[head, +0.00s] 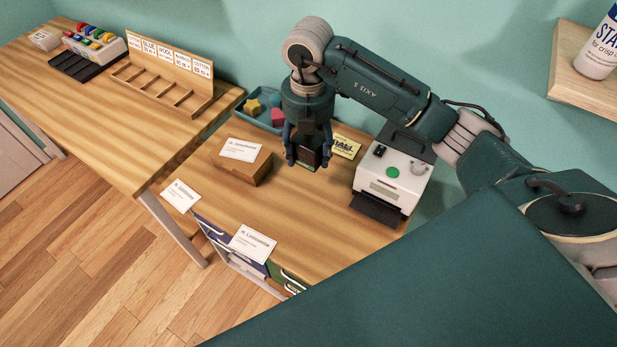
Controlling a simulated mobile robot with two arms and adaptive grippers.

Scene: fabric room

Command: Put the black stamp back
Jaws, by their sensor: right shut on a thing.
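My right gripper (308,157) points down over the middle of the near table. It is shut on a dark block that looks like the black stamp (307,151), which shows only partly between the fingers. A thin green edge shows just under it; I cannot tell whether the stamp touches what is below. A blue tray (247,118) with a yellow and a pink-red piece stands behind and left of the gripper. My left gripper is not in view.
A brown box (240,166) with a white card is left of the gripper. A white machine (394,178) stands to the right, with a yellow label (346,147) beside it. Cards lie near the table's front edge. A wooden rack (165,85) is on the far-left table.

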